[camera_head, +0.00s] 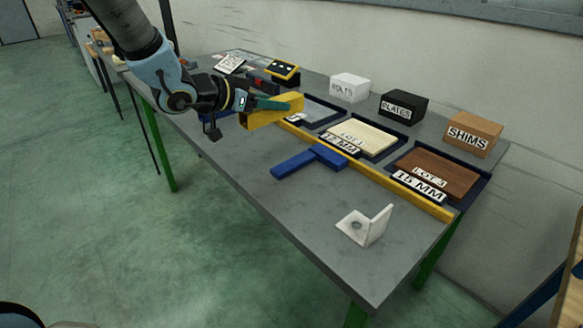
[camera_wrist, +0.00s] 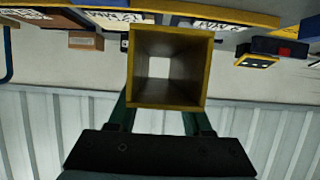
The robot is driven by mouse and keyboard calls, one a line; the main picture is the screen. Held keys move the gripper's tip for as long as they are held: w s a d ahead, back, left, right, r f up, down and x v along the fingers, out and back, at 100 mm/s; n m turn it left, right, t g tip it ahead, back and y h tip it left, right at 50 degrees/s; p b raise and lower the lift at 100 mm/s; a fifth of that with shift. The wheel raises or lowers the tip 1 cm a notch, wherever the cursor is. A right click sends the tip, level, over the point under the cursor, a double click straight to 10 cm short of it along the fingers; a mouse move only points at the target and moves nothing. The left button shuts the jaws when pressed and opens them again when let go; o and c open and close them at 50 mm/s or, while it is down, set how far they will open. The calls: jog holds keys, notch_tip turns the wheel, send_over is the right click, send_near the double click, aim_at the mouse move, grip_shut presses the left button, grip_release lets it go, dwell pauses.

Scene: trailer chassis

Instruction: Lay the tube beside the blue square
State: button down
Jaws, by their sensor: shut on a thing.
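The tube, a yellow square-section hollow piece (camera_head: 262,116), is held in the air above the far-left part of the workbench. My gripper (camera_head: 274,104) is shut on it, with green fingers on its sides. In the wrist view the tube (camera_wrist: 167,105) fills the centre, and I look through its open end between the two fingers. The blue square (camera_head: 310,161), an L- or T-shaped flat tool, lies on the bench to the right of and below the tube in the head view. The gripper and tube are clear of it.
A yellow strip (camera_head: 410,190) runs along the bench before dark trays holding a cream plate (camera_head: 362,137) and brown plate (camera_head: 436,172). White, black and orange-brown boxes (camera_head: 474,133) stand behind. A white angle bracket (camera_head: 366,226) stands near the front.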

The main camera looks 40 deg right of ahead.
send_over(275, 154)
notch_tip(275, 154, down, 5)
jog(key=shift+f, duration=2.45)
jog(key=shift+f, duration=0.1)
jog(key=shift+c, duration=1.6)
grip_release()
jog(key=shift+r, duration=0.2)
jog(key=v, duration=1.2)
jog(key=shift+b, duration=0.4)
jog(key=shift+f, duration=0.1)
